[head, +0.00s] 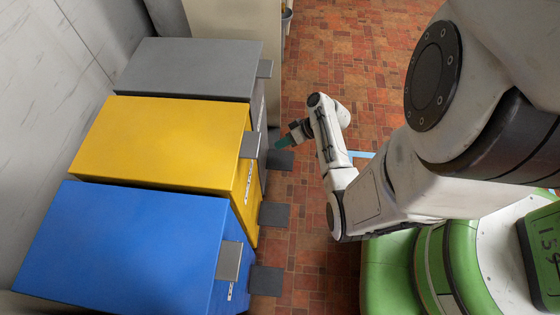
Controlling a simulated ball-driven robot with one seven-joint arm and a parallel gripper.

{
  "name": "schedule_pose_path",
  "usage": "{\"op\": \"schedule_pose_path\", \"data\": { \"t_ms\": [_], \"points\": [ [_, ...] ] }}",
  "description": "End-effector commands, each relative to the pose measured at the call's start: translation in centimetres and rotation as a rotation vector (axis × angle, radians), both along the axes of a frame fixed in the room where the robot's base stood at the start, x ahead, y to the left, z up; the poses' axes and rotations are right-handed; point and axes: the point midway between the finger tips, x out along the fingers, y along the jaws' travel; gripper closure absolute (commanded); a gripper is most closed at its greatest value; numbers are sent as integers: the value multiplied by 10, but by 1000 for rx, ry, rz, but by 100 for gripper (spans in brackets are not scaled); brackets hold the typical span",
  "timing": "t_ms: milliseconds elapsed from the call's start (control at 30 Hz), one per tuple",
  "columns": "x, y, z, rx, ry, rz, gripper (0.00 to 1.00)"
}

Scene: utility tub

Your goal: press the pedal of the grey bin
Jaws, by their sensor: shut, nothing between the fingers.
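The grey bin (190,67) stands farthest away in a row of three bins, its lid closed. Its dark pedal (281,161) sticks out low from its front on the right. My gripper (281,143) is small in the view, with teal fingers pointing left toward the bin front. It is shut and empty, just beyond the pedal in the picture and close to the bin's front. I cannot tell whether it touches the pedal or hovers above it.
A yellow bin (165,142) and a blue bin (130,250) stand nearer, with their own pedals, the yellow bin's (274,214) and the blue bin's (266,280). A white wall (50,110) is at the left. The brick floor (370,50) is clear beyond my arm.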

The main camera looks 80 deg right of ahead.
Motion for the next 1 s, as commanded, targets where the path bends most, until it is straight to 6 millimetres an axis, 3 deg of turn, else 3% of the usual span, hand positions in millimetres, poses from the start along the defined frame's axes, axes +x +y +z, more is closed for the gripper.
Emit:
{"op": "schedule_pose_path", "data": {
  "t_ms": [100, 433, 1000],
  "points": [
    [0, 0, -23, 1, 0, -1, 100],
    [0, 0, -61, -1, 0, 1, 100],
    [0, 0, -67, 0, 0, 0, 100]
  ]
}}
